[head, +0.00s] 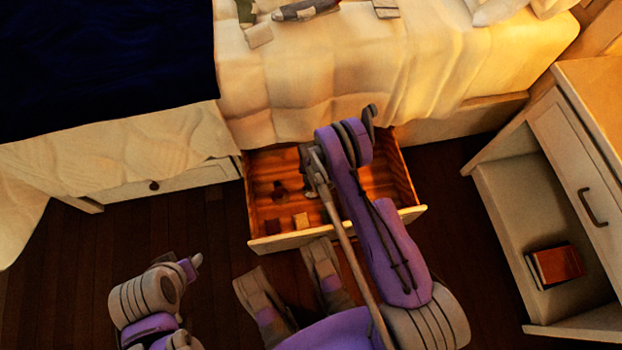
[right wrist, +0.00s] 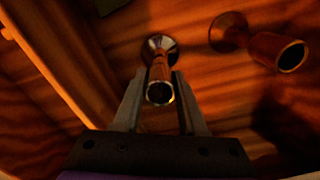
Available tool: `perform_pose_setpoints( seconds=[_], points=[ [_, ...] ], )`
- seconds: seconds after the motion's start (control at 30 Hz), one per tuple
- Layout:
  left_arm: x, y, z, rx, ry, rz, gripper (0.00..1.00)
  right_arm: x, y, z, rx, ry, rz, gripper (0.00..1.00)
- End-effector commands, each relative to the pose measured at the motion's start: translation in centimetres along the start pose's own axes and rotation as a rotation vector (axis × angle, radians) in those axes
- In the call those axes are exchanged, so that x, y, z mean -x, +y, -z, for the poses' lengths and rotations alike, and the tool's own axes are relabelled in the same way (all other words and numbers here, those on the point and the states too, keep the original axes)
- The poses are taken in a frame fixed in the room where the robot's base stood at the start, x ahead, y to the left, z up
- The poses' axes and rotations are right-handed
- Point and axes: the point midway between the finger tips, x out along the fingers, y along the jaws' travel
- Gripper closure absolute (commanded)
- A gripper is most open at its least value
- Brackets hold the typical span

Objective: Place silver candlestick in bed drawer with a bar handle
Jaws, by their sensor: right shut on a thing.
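The bed drawer (head: 337,236) is pulled open under the bed; its front's outer face and handle are hidden from above. In the right wrist view a shiny silver candlestick (right wrist: 160,69), tinted orange by the light, is between the fingers of my right gripper (right wrist: 160,98), which is shut on it. The candlestick is inside the drawer, its round base close to the wooden bottom; I cannot tell if it touches. In the head view my right arm mostly covers it. My left gripper cannot be made out.
A second candlestick (right wrist: 262,45) stands in the drawer beside the held one. A nightstand (head: 510,215) with a red book (head: 558,265) is at right. Clothes (head: 305,9) lie on the bed (head: 330,75).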

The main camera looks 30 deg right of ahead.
Motion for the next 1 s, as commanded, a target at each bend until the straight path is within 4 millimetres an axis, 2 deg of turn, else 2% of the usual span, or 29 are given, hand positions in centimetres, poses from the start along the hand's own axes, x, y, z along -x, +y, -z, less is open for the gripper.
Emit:
perform_pose_setpoints(
  seconds=[0.1, 0.13, 0.3, 0.67, 0.77, 1.0],
  points=[
    [0.0, 0.0, 0.0, 0.0, 0.0, 0.0, 0.5, -0.3, 0.0, 0.0, 0.0, 0.0, 0.0, 1.0],
    [0.0, 0.0, 0.0, 0.0, 0.0, 0.0, 0.5, -0.4, 0.0, 0.0, 0.0, 0.0, 0.0, 0.57],
    [0.0, 0.0, 0.0, 0.0, 0.0, 0.0, 0.5, -0.3, 0.0, 0.0, 0.0, 0.0, 0.0, 0.29],
    [0.0, 0.0, 0.0, 0.0, 0.0, 0.0, 0.5, 0.1, 0.0, 0.0, 0.0, 0.0, 0.0, 0.29],
    [0.3, 0.0, 0.1, 0.0, -0.001, 0.0, 0.5, 1.5, 0.0, 0.0, 0.0, 0.0, 0.0, 0.29],
    [1.3, 0.0, 0.2, 0.0, -0.001, 0.0, 0.5, 6.8, 0.0, 0.0, 0.0, 0.0, 0.0, 0.29]
  ],
)
